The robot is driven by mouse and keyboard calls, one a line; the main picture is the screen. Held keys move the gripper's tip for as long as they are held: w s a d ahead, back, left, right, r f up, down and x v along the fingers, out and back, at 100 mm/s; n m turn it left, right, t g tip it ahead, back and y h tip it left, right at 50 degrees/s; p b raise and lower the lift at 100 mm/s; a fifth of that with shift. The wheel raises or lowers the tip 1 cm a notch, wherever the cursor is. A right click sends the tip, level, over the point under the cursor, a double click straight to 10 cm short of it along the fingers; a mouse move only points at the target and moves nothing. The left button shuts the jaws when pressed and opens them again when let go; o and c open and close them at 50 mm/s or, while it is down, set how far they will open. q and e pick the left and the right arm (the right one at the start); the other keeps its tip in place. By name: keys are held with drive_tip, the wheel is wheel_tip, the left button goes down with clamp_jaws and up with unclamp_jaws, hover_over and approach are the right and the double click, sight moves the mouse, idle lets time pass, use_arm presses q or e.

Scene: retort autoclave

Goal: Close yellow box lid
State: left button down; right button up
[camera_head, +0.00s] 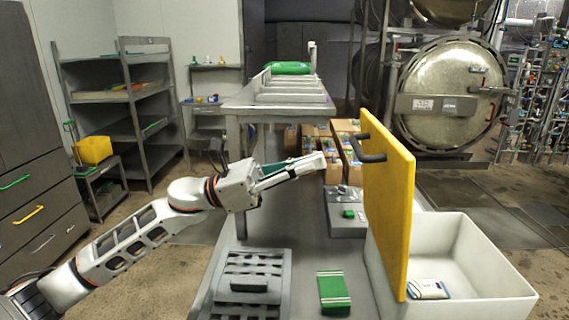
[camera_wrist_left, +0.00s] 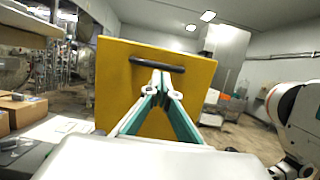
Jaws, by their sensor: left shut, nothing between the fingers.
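The yellow lid (camera_head: 386,205) stands upright, open, along the left edge of the white box (camera_head: 484,262). A dark handle (camera_head: 366,150) sticks out from its left face near the top. My left gripper (camera_head: 322,160) is shut and empty, pointing right, a little left of the lid's handle. In the left wrist view the lid (camera_wrist_left: 115,95) fills the middle, with the handle (camera_wrist_left: 157,64) just above the fingertips (camera_wrist_left: 161,80). A gap shows between fingers and lid in the head view. My right gripper is not in view.
A small white packet (camera_head: 428,289) lies inside the box. On the grey table are a green box (camera_head: 334,292), a grey rack (camera_head: 250,280) and a grey case (camera_head: 346,212). Cardboard boxes (camera_head: 332,168) stand behind. A round autoclave door (camera_head: 448,92) is at the back.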

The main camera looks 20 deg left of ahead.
use_arm(q)
drive_tip(key=p+x, duration=0.1)
drive_tip(key=x, duration=0.4)
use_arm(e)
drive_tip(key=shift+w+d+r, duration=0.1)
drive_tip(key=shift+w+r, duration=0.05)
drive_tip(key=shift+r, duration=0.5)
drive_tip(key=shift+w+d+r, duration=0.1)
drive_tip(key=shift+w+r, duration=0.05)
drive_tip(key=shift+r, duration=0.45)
